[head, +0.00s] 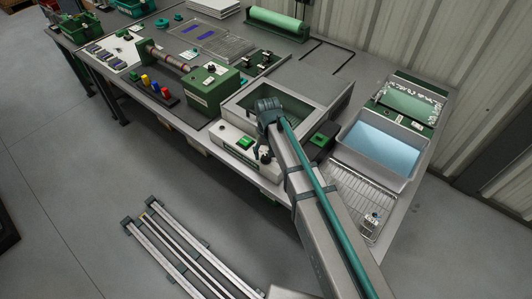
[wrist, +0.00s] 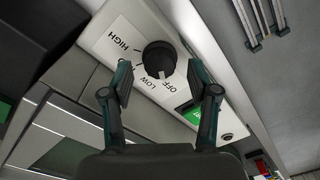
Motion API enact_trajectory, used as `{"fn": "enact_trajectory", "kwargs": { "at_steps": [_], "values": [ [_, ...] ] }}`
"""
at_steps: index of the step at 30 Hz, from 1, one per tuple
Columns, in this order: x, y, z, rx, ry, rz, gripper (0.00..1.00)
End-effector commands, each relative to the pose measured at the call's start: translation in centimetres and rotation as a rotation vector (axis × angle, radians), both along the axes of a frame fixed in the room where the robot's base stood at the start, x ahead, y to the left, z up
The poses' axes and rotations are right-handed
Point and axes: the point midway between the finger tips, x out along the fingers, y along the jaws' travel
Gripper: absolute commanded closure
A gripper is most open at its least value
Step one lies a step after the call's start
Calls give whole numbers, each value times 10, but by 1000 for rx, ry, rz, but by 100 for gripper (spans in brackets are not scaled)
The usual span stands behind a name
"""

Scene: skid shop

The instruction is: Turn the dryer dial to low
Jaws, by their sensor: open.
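The dryer dial (wrist: 158,57) is a round black knob on a white panel in the wrist view, with HIGH, LOW and OFF printed around it. Its small pale mark seems to face the OFF side, but I cannot tell exactly. My gripper (wrist: 158,80) is open, its two fingers apart on either side of the dial's near edge, with nothing held. I cannot tell whether they touch it. In the head view the dryer (head: 229,139) is a pale box at the table's front edge, and my gripper (head: 265,153) is at its front panel, largely hiding the dial.
A green button (wrist: 193,114) is near the right finger, and it also shows in the head view (head: 245,142). A tray of blue liquid (head: 380,140) and a wire rack (head: 355,192) are to the right. A green machine (head: 210,90) stands left. Metal rails (head: 175,245) lie below.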

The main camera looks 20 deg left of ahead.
Motion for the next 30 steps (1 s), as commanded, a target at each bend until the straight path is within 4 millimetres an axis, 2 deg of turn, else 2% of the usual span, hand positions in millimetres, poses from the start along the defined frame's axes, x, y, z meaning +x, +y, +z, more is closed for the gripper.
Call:
{"fn": "enact_trajectory", "kwargs": {
  "at_steps": [6, 14, 17, 25, 30],
  "values": [
    [0, 0, -11, 0, 0, 0, 40],
    [0, 0, -12, 0, 0, 0, 40],
    [0, 0, -12, 0, 0, 0, 53],
    [0, 0, -12, 0, 0, 0, 98],
    [0, 0, -12, 0, 0, -6, 100]
  ]
}}
